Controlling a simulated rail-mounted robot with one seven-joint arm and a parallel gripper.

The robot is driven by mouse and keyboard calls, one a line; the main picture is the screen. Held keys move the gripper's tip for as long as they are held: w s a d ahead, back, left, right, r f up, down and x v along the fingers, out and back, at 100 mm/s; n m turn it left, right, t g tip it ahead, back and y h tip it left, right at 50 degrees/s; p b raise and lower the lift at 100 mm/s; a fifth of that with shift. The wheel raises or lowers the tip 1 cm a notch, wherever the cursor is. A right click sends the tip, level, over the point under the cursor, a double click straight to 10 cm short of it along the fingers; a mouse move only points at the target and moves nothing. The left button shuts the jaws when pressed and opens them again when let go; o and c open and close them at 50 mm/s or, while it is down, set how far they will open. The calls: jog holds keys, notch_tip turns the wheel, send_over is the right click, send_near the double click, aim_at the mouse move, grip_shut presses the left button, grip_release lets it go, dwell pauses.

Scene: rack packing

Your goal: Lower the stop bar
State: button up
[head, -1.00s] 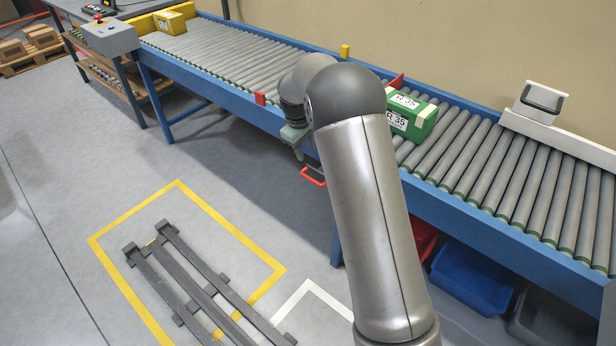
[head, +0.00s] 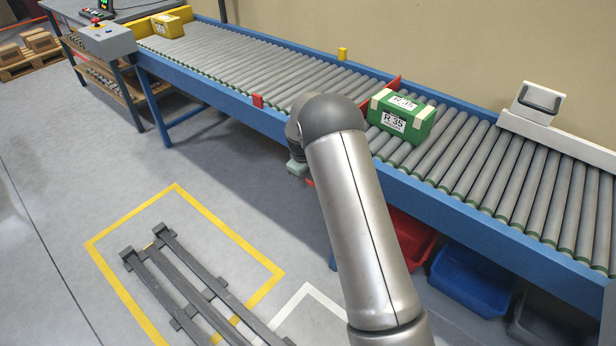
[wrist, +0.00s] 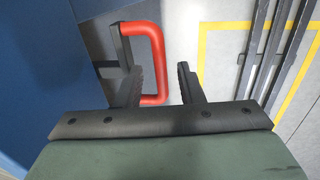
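The stop bar (head: 394,84) is a red plate raised across the rollers, partly hidden behind my arm and a green box. The green box (head: 408,116), labelled R 35, sits on the rollers just right of it. A red U-shaped handle (wrist: 157,50) on a dark mount shows at the blue frame's side in the wrist view; in the head view only a sliver shows beside my arm. My gripper (wrist: 160,84) is open, its two dark fingers on either side of the handle's outer bar with gaps visible. In the head view my gripper is mostly hidden.
The blue-framed roller conveyor (head: 470,203) runs across the view. A yellow box (head: 168,27) sits at its far left end, near a grey control box (head: 107,41). Blue and red bins (head: 470,279) stand beneath. A dark rack (head: 190,292) lies on the floor inside yellow lines.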

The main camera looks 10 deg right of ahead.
grip_shut()
notch_tip(320, 180, down, 6)
jog(key=b, duration=0.3)
jog(key=shift+f, duration=0.2)
grip_release()
jog(key=shift+f, duration=0.15)
notch_tip(320, 180, up, 17)
jog(key=s+a+p, duration=0.1)
jog(key=s+a, duration=0.1)
jog(key=shift+a, duration=0.25)
jog(key=shift+r, duration=0.25)
